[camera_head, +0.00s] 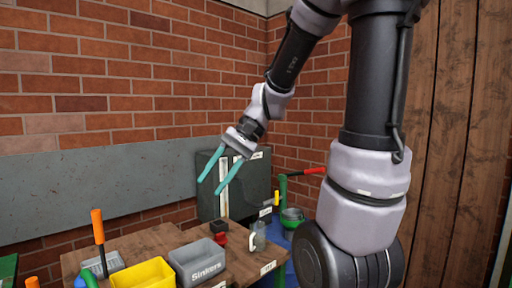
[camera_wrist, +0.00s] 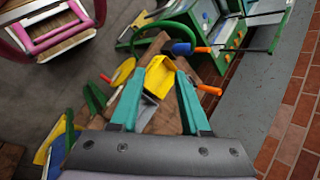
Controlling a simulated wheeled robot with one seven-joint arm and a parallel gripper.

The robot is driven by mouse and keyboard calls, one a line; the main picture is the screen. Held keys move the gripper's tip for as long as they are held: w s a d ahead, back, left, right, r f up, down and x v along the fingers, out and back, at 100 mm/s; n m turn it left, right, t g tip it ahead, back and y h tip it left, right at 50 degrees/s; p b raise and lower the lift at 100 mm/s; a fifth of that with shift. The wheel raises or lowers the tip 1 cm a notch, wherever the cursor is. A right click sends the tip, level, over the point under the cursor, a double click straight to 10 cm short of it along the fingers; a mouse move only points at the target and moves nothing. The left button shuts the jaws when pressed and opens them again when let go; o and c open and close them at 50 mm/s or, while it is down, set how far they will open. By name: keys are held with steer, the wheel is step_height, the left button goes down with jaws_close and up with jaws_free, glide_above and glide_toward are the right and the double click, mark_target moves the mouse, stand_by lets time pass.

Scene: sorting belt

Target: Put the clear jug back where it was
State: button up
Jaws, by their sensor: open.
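What looks like the clear jug (camera_head: 259,234), a small see-through grey vessel with a pale handle on its left, stands near the right end of the wooden table (camera_head: 150,243). I cannot make it out in the wrist view. My gripper (camera_head: 209,187) has two teal fingers spread apart with nothing between them. It hangs in the air above the table, up and to the left of the jug in the head view. The teal fingers also show in the wrist view (camera_wrist: 160,70), pointing over the table and the bins.
A grey bin marked "Sinkers" (camera_head: 196,263) and a yellow bin (camera_head: 146,274) sit at the table's front. A small red object (camera_head: 220,239) lies left of the jug. An orange-handled tool (camera_head: 98,228) stands at left. A dark box (camera_head: 236,183) stands behind, against the brick wall.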

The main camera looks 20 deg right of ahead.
steer(key=s+d+r+n+t+h, duration=0.1)
steer(key=s+d+r+t+h, duration=0.2)
steer(key=d+r+t+h, duration=0.2)
steer(key=d+r+t, duration=0.2)
steer(key=d, duration=0.2)
steer(key=shift+s+r+h, duration=0.2)
steer(key=shift+h, duration=0.1)
